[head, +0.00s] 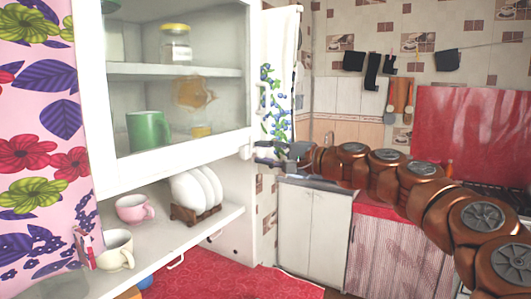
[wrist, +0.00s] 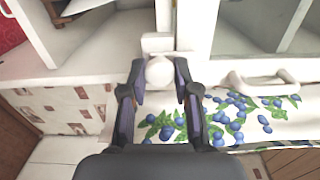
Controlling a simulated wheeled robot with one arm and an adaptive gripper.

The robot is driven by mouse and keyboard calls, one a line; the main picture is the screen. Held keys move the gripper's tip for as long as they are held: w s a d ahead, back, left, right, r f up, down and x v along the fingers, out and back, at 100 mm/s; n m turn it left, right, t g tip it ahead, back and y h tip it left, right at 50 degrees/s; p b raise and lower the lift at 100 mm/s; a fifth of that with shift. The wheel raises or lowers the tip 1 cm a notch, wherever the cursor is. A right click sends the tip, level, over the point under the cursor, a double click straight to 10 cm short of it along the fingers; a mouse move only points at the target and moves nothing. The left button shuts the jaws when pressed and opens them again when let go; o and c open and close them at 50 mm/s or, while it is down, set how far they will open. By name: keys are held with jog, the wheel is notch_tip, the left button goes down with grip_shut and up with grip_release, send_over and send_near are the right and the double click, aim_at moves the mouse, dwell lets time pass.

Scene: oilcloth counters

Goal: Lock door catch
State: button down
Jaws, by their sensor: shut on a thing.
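The door catch is a small white piece with a round knob, low at the right edge of the white wall cabinet (head: 190,152). In the head view the catch (head: 246,151) shows just left of my gripper (head: 262,154). In the wrist view the round knob (wrist: 159,71) sits between the two dark fingertips of my gripper (wrist: 160,74), which are shut on it. The knob's far side and the catch's inner parts are hidden. The glazed cabinet door appears closed. A white pull handle (head: 261,98) stands above the catch; it also shows in the wrist view (wrist: 264,80).
A green mug (head: 148,131) and a jar (head: 176,44) stand behind the glass. The open shelf below holds a pink cup (head: 135,208), a cream cup (head: 116,250) and plates in a rack (head: 197,193). A blueberry-print cloth (head: 275,100) hangs right of the cabinet.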

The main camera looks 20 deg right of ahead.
jog(key=shift+a, duration=0.1)
jog(key=c, duration=0.9)
grip_release()
jog(key=shift+s, duration=0.1)
jog(key=v, duration=1.2)
jog(key=shift+f, duration=0.1)
